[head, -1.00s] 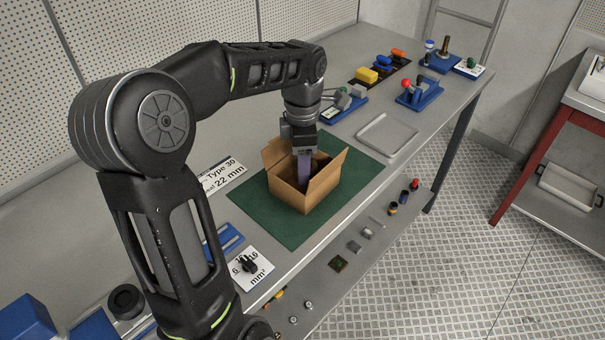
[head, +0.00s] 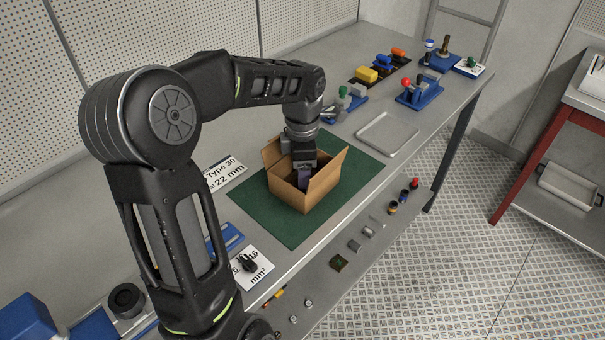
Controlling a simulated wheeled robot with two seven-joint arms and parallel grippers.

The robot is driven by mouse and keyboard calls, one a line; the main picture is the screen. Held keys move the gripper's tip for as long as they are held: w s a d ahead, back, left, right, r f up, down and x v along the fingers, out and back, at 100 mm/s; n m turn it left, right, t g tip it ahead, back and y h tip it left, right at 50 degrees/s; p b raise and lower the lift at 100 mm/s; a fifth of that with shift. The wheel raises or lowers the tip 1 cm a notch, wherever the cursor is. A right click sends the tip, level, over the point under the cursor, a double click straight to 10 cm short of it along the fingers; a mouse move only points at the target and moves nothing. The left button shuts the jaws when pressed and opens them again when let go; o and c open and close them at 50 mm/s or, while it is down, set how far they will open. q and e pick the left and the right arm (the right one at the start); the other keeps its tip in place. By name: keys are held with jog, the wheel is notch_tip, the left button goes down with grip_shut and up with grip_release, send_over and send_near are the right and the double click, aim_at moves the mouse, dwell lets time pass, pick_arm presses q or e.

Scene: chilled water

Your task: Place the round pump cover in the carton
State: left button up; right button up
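The open cardboard carton (head: 316,190) stands on a green mat (head: 255,213), its flaps spread. The arm from the left reaches over it, and my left gripper (head: 303,172) points down into its opening. My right gripper is not in view.
An empty grey tray (head: 388,134) lies right of the mat. Blue fixtures (head: 419,91) and coloured blocks (head: 367,75) stand farther back. A black round part (head: 126,299) sits at the front left. Small parts lie on a lower shelf (head: 375,233).

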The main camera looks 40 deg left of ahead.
pick_arm(q)
jog(key=shift+r, duration=0.1)
jog(key=shift+r, duration=0.2)
notch_tip(320, 180, up, 12)
jog(key=shift+p, duration=0.4)
jog(key=shift+f, duration=0.15)
jog(key=shift+c, duration=0.5)
dwell(0.6)
